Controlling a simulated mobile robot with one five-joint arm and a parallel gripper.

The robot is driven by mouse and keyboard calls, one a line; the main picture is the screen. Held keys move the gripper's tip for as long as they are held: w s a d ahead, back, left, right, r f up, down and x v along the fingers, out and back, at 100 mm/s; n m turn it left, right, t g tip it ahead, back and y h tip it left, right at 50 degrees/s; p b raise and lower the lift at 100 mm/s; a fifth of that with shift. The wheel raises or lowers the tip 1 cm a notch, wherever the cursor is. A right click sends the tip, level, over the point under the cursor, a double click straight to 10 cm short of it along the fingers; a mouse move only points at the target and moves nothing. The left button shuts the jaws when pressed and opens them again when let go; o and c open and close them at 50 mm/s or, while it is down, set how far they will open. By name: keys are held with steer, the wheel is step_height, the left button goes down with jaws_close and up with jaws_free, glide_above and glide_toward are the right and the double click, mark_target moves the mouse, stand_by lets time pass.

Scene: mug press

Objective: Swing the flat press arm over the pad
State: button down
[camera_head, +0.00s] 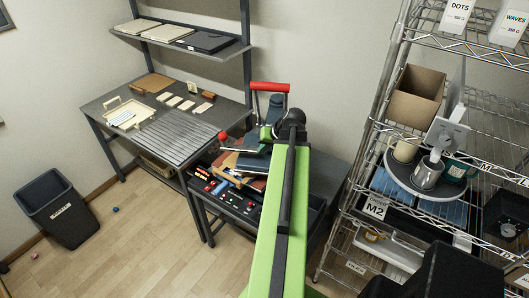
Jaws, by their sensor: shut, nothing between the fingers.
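A press with a red bar handle (270,87) on dark uprights stands at the back of the low dark bench, behind my arm. A small red knob (222,136) shows just left of it, and I cannot tell clearly which part it belongs to. My green arm reaches up the middle of the picture and hides much of the press. The flat press arm and the pad cannot be told apart clearly here. My gripper (241,149) is shut and empty, small in the picture, close to the press and right of the red knob. I cannot tell whether it touches anything.
The low bench holds a black tray (222,198) of colored items. A grey worktable (175,140) stands left, under a wall shelf (180,42). A wire rack at right carries a round tray (440,191) with several mugs. A dark bin (63,216) stands at left; floor between is mostly clear.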

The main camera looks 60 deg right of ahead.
steer(key=s+d+m+h, duration=0.1)
steer(key=s+d, duration=0.5)
steer(key=s, duration=0.1)
steer(key=b, duration=0.9)
glide_toward(264, 164)
steer(key=w+d, duration=0.1)
steer(key=w+d+f, duration=0.1)
steer(key=d, duration=0.1)
steer(key=shift+f+t, duration=0.25)
steer(key=shift+t, duration=0.05)
steer(key=shift+w+a+r+p, duration=0.25)
steer(key=shift+w+a, duration=0.05)
steer(key=shift+w, duration=0.3)
steer(key=shift+w+a+r+p, duration=0.2)
steer(key=shift+w+a+p, duration=0.1)
steer(key=shift+w, duration=0.25)
steer(key=shift+w+a, duration=0.25)
steer(key=shift+w, duration=0.35)
steer(key=shift+m, duration=0.3)
